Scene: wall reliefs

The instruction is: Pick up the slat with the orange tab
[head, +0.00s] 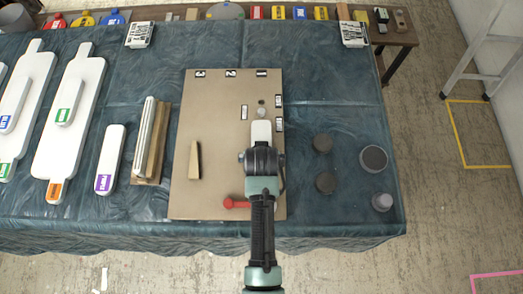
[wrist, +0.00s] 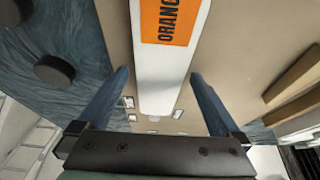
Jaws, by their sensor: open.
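A white slat (head: 261,131) lies over the brown board, partly hidden under my gripper (head: 262,152) in the head view. In the wrist view the white slat (wrist: 165,80) carries an orange tab (wrist: 172,20) with dark lettering, cut off by the top edge. My gripper (wrist: 158,75) is open, with one finger on each side of the slat and a visible gap to each. I cannot tell how far the fingertips are above the board. Another orange tab (head: 56,190) sits at the near end of a long white slat on the left.
The brown board (head: 215,120) bears a wooden wedge (head: 195,160) and a red-headed piece (head: 235,203). A wooden block with white strips (head: 150,140) and a purple-tabbed slat (head: 110,160) lie left. Several dark round pieces (head: 323,143) stand right of the board.

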